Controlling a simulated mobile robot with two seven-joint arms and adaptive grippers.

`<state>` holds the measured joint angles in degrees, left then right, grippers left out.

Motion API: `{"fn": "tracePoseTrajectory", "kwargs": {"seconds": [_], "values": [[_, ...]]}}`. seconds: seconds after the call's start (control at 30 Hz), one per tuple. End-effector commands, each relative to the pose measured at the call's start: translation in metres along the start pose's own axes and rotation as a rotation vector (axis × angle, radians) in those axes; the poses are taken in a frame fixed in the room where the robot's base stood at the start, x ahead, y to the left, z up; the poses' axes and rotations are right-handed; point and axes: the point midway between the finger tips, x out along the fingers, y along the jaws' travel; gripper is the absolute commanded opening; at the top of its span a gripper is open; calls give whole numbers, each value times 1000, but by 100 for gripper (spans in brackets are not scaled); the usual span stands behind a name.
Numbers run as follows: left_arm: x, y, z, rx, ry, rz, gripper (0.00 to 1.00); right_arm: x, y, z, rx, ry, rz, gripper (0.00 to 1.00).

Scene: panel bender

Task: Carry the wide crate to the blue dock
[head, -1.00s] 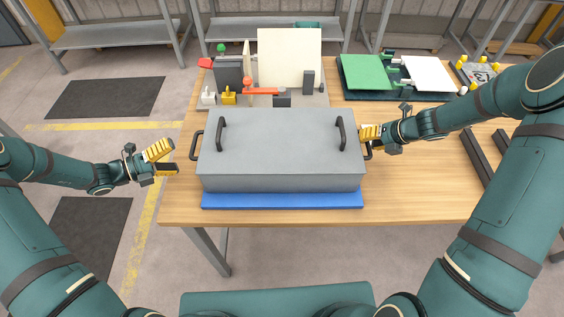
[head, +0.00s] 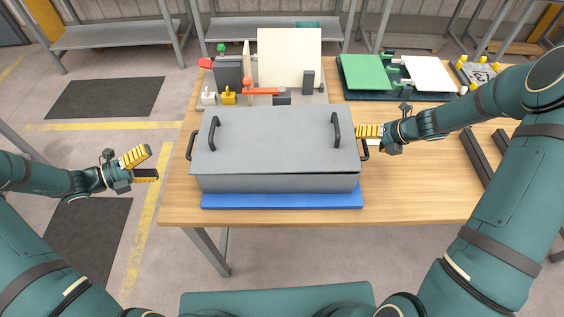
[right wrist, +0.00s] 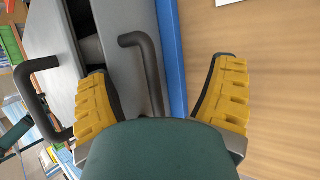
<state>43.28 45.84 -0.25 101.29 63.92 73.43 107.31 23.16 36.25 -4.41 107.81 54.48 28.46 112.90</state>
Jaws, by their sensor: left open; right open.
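The wide grey crate (head: 270,184) sits on the blue dock (head: 282,202) at the table's front edge. Its lid (head: 275,155), with two dark handles on top, lies skewed to the left, with a dark gap under its right front edge. My left gripper (head: 147,165) is open and empty, left of the crate and apart from it. My right gripper (head: 369,136) is open at the crate's right end. In the right wrist view, the crate's dark side handle (right wrist: 150,65) shows between the spread fingers (right wrist: 162,85); contact cannot be told.
A fixture (head: 229,76) with red and yellow clamps stands behind the crate. A green and white panel station (head: 367,73) is at the back right. Dark rails (head: 478,156) lie on the right of the table (head: 420,195).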

Motion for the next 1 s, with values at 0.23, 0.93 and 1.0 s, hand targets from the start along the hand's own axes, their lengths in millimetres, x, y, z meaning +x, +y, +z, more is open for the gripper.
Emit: {"fn": "tracePoseTrajectory", "kwargs": {"seconds": [0.23, 0.93, 1.0], "values": [[0, 0, 0, 0, 0, 0, 88, -3, 1, 0, -1, 0, 1, 86], [0, 0, 0, 0, 0, 0, 88, -114, 0, 0, -1, -2, 0, 86], [0, 0, 0, 0, 0, 0, 88, -117, 0, 0, -1, -1, 0, 86]]}}
